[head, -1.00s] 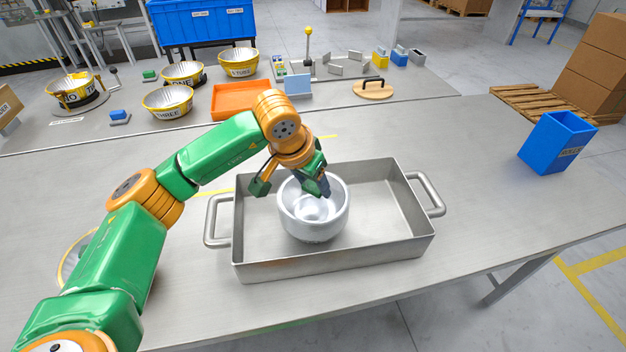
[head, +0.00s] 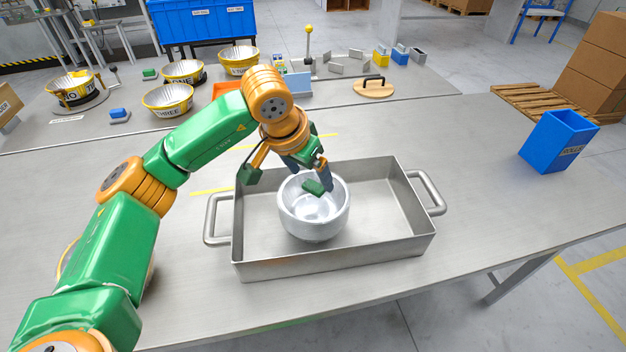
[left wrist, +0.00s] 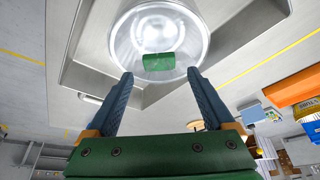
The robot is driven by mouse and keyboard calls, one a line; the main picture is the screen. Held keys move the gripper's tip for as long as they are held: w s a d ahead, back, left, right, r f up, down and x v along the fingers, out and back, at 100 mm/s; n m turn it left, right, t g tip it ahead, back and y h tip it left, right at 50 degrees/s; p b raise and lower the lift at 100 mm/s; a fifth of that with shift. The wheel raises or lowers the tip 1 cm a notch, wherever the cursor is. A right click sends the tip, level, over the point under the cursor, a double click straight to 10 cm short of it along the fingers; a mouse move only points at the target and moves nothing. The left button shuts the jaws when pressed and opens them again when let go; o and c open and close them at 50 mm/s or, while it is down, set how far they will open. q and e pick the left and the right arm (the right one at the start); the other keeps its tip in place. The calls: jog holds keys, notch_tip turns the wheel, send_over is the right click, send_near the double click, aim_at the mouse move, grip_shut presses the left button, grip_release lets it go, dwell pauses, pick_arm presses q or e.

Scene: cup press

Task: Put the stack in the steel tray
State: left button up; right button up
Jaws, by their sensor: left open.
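The stack (head: 312,224) looks like a silver metal bowl with a thick rim. It stands upright inside the steel tray (head: 395,250), left of its middle. How many pieces are nested in it I cannot tell. My left gripper (head: 322,182) is open at the far side of the bowl, over its rim. In the left wrist view the two blue fingers are spread with nothing between them, and the bowl (left wrist: 192,45) shows beyond their tips. A small green patch (left wrist: 159,62) shows over the bowl's inside; I cannot tell what it is. My right gripper is not in view.
The tray's handles (head: 430,192) stick out left and right. Several yellow bowls (head: 168,100), an orange tray (head: 226,88) and a round wooden lid (head: 373,88) are at the back. A blue bin (head: 556,142) stands at the right.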

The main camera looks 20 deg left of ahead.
pick_arm(q)
jog(key=d+v, duration=0.1)
jog(key=v, duration=0.7)
jog(key=shift+s+a+r, duration=0.15)
jog(key=shift+a+r, duration=0.1)
jog(key=shift+a, duration=0.25)
